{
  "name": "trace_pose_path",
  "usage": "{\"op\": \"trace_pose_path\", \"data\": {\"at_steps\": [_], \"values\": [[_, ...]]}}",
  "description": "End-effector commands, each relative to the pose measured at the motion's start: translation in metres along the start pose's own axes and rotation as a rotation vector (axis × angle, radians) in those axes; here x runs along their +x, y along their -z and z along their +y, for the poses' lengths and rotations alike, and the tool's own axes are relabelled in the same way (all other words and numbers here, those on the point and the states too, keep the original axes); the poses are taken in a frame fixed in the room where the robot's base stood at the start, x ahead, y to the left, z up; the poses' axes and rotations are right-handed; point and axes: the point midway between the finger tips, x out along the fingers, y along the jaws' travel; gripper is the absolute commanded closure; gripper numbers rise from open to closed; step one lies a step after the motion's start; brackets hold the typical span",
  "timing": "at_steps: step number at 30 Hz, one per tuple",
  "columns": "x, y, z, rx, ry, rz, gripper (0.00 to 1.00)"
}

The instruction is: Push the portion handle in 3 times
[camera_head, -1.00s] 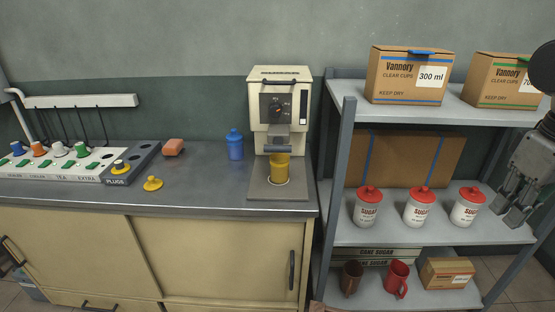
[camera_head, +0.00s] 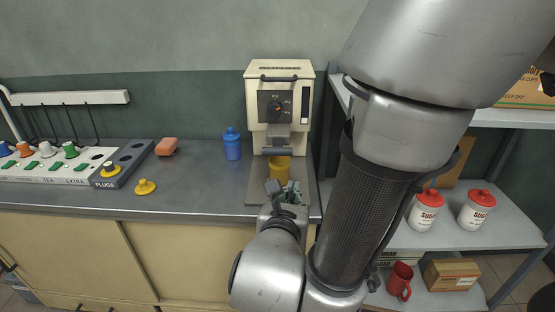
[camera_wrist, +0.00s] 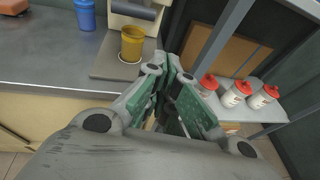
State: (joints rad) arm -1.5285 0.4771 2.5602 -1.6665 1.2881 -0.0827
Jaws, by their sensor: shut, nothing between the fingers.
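The cream press (camera_head: 279,90) stands on the counter with a dark dial panel. A grey horizontal bar (camera_head: 276,151), which looks like the portion handle, sticks out at its lower front; it also shows in the wrist view (camera_wrist: 134,10). A yellow cup (camera_head: 279,168) stands upright on the base plate below it, partly hidden by my gripper in the head view. My gripper (camera_head: 284,192) is shut and empty, in front of the press and below the bar, apart from it. In the wrist view the cup (camera_wrist: 132,43) is beyond and left of the fingers.
A blue bottle (camera_head: 232,146) stands left of the press. A yellow plug (camera_head: 145,187), an orange block (camera_head: 166,146) and a plug board (camera_head: 123,165) lie further left. The shelf with red-lidded sugar jars (camera_head: 475,211) is close on the right.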

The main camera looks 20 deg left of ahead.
Motion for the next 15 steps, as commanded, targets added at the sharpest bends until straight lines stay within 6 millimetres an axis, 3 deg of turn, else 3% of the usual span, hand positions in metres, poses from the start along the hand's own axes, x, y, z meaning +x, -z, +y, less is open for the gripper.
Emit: {"op": "trace_pose_path", "data": {"at_steps": [3,6,15], "values": [[-0.009,-0.008,0.025,-0.037,-0.105,-0.040,1.00],[-0.013,-0.012,0.035,-0.055,-0.148,-0.062,1.00],[-0.014,-0.015,0.035,-0.062,-0.150,-0.073,1.00]]}}
